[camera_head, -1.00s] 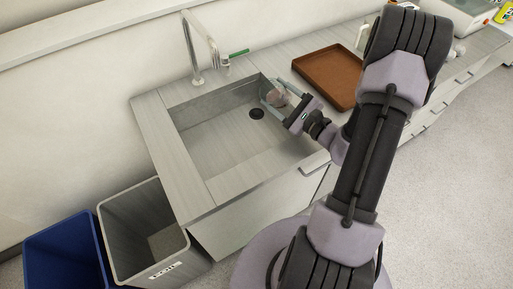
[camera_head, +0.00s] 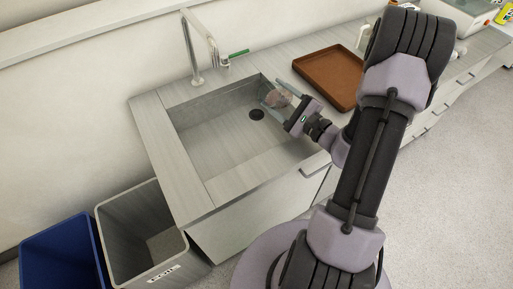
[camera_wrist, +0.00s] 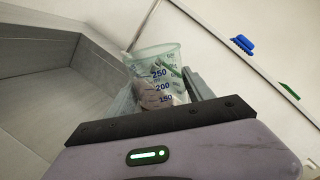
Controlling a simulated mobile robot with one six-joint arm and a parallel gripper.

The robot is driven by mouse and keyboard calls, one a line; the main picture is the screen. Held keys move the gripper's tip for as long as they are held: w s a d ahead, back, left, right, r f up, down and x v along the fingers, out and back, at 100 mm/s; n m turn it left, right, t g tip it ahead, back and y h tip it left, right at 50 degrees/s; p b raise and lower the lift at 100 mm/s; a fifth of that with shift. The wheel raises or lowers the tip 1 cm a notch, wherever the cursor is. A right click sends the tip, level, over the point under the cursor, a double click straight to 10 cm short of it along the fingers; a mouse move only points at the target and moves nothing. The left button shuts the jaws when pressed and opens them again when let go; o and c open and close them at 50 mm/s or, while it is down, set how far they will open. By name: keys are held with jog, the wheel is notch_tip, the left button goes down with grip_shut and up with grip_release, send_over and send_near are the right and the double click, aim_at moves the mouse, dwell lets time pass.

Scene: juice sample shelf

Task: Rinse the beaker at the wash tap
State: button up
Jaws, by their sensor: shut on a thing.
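My gripper (camera_head: 281,102) is shut on a clear beaker (camera_head: 277,98) over the right side of the sink (camera_head: 222,150). The beaker also shows in the wrist view (camera_wrist: 158,82), with blue volume marks and a pinkish-brown tint inside; its base is hidden behind my gripper. The wash tap (camera_head: 193,52) stands at the back of the sink, its spout up and left of the beaker. The beaker is apart from the spout. Whether water runs cannot be told.
A brown tray (camera_head: 327,99) lies on the counter right of the sink. A green-handled item (camera_head: 238,53) is by the tap. A grey bin (camera_head: 107,228) and a blue bin (camera_head: 45,262) stand at the left. The sink basin is otherwise empty.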

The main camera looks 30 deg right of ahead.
jog(key=shift+r+n, duration=0.4)
jog(key=shift+n, duration=0.4)
jog(key=shift+r+n, duration=0.35)
jog(key=shift+n, duration=0.45)
dwell(0.3)
jog(key=shift+a+f+n+y+b, duration=0.15)
jog(key=shift+f+n+y+b, duration=0.25)
jog(key=shift+n+b, duration=0.5)
dwell(0.5)
jog(key=shift+s+a+f+n+b, duration=0.15)
jog(key=shift+a+n+b, duration=0.25)
jog(key=shift+b, duration=0.5)
jog(key=shift+s+a+f+n+b, duration=0.2)
jog(key=shift+n+b, duration=0.3)
jog(key=shift+b, duration=0.35)
jog(key=shift+a+r+n+b, duration=0.15)
jog(key=shift+r+n+b, duration=0.1)
jog(key=shift+n+b, duration=0.35)
jog(key=shift+a+r+n, duration=0.2)
jog(key=shift+r+n, duration=0.15)
jog(key=shift+n, duration=0.35)
dwell(0.7)
